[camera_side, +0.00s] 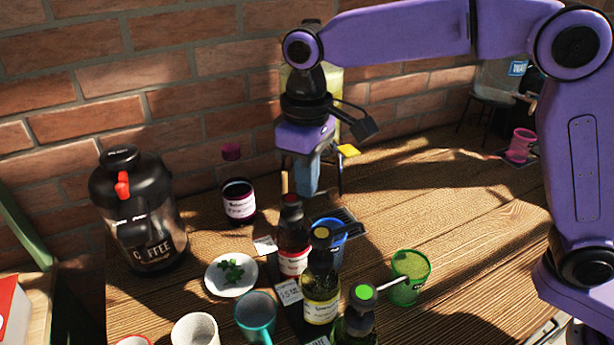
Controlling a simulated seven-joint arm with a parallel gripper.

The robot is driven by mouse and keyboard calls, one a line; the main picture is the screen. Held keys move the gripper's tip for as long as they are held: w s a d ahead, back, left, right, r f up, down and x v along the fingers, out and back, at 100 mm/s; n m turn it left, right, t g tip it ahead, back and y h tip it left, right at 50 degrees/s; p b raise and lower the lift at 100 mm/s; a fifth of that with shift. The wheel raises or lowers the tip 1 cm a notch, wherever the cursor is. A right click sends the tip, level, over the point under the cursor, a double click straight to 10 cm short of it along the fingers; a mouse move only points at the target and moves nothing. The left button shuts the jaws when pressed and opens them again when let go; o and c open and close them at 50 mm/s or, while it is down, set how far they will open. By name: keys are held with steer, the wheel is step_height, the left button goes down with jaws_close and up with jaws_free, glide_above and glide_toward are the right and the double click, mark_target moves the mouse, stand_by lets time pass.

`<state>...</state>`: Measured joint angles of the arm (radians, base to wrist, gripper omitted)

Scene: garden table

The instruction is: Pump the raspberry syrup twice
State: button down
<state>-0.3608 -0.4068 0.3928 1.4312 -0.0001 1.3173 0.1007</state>
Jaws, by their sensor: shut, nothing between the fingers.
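My gripper (304,188) points down and is shut, with nothing between its fingers. Its tips are close to the top of a dark bottle (291,235) with a red-brown cap and a red-and-white label. This looks like the raspberry syrup, but I cannot read its label. In this view the fingers are just right of and behind its cap; I cannot tell whether they touch. In front of it stand a yellow-topped syrup bottle (321,300) and a green-topped bottle (357,325). All appear upright.
A black coffee dispenser (140,215) and dark jar (239,203) stand left. A white plate with leaves (231,289), teal mug (256,316), white cup (195,330), blue cup (330,245) and green tub (409,285) surround the bottles. The right tabletop is mostly clear.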

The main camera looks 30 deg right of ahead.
steer(key=shift+r, duration=1.55)
steer(key=shift+r, duration=0.1)
step_height(320, 180, up, 6)
steer(key=shift+f, duration=0.1)
stand_by(0.5)
stand_by(0.4)
steer(key=s+d+f+n, duration=0.2)
steer(key=s+d+f, duration=0.6)
steer(key=s+d, duration=0.4)
steer(key=s+d+f+n, duration=0.3)
steer(key=s+d+f, duration=0.5)
steer(key=s+d, duration=0.5)
steer(key=shift+d, duration=1.2)
